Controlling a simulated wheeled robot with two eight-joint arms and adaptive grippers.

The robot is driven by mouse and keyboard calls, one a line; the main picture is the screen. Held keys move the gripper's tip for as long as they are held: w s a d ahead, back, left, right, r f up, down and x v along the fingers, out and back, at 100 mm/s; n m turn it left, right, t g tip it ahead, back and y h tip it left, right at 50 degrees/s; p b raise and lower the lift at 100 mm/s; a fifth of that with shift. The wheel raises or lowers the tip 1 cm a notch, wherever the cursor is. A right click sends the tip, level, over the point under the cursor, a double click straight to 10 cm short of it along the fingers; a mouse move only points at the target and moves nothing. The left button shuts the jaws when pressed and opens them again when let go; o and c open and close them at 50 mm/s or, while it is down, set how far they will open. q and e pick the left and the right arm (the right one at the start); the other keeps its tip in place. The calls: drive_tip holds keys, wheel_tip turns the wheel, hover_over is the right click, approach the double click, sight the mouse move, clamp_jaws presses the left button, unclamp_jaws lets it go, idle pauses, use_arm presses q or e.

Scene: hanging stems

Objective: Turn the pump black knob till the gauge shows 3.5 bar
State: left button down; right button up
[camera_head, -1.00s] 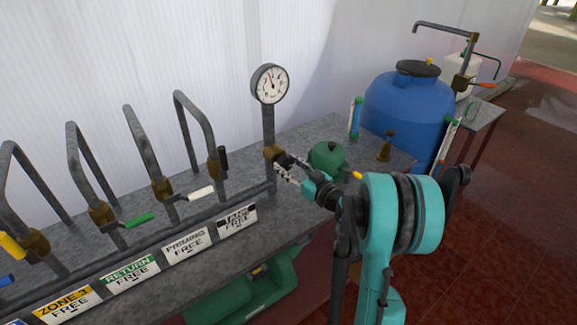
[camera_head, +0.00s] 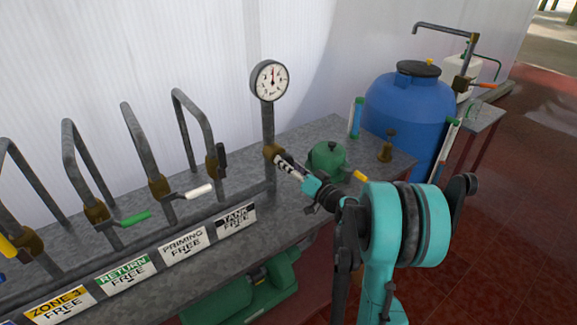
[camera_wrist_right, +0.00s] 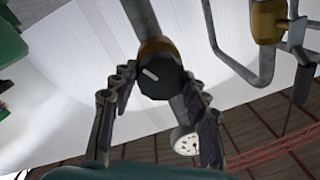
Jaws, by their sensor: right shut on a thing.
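The black knob (camera_wrist_right: 160,77) with a white pointer line sits on a brass valve body (camera_wrist_right: 155,48), which also shows in the head view (camera_head: 271,152). My right gripper (camera_wrist_right: 158,84) has a finger on each side of the knob and is shut on it. In the head view my right gripper (camera_head: 280,160) reaches the pipe from the right and hides the knob. The round white gauge (camera_head: 269,80) stands on top of this pipe. Its red needle points about straight up; the numbers are too small to read. My left gripper is not in view.
Bent grey pipes with coloured lever handles, such as the white lever (camera_head: 199,191), stand left on the grey bench (camera_head: 225,245). A green dome-shaped part (camera_head: 327,156) sits close behind my right gripper. A blue tank (camera_head: 408,108) stands at the back right.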

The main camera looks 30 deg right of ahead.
idle(0.4)
drive_tip(key=o, duration=1.1)
drive_tip(key=shift+o, duration=0.2)
drive_tip(key=shift+s, duration=0.1)
drive_tip(key=s+d, duration=0.1)
drive_tip(key=s, duration=1)
drive_tip(key=shift+s+d+f, duration=0.3)
drive_tip(key=shift+s, duration=0.05)
